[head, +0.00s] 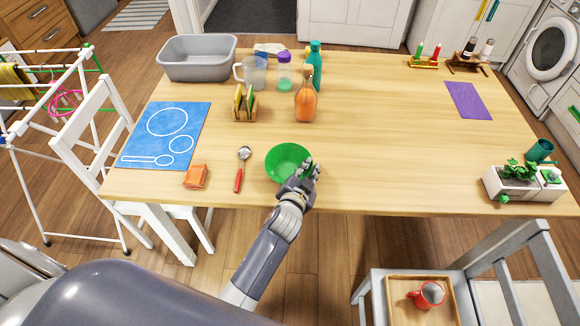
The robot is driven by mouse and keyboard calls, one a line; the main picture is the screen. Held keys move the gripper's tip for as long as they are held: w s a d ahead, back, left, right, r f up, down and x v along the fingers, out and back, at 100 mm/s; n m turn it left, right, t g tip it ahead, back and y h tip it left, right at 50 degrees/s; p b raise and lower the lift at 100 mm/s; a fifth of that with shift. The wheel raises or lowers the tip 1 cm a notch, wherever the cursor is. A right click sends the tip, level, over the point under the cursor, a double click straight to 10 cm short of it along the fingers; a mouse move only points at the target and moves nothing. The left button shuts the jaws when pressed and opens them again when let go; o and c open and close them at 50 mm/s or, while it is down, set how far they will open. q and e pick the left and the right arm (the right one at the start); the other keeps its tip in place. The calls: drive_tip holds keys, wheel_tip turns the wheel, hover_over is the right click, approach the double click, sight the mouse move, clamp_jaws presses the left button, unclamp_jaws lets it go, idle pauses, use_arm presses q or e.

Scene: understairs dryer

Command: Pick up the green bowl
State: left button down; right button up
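The green bowl (287,158) stands upright on the wooden table (400,140), near its front edge, and looks empty. My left gripper (309,169) is at the bowl's front right rim, and its fingers overlap the rim in the picture. I cannot tell whether the fingers touch the bowl or how far apart they are. The gripper hides part of the bowl's right front side. My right gripper is not in view.
A red-handled spoon (241,168) and an orange cloth (195,176) lie left of the bowl. Behind it stand an orange bottle (305,100) and a sponge rack (244,104). A planter (525,184) stands far right.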

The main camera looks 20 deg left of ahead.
use_arm(q)
drive_tip(key=shift+f, duration=0.2)
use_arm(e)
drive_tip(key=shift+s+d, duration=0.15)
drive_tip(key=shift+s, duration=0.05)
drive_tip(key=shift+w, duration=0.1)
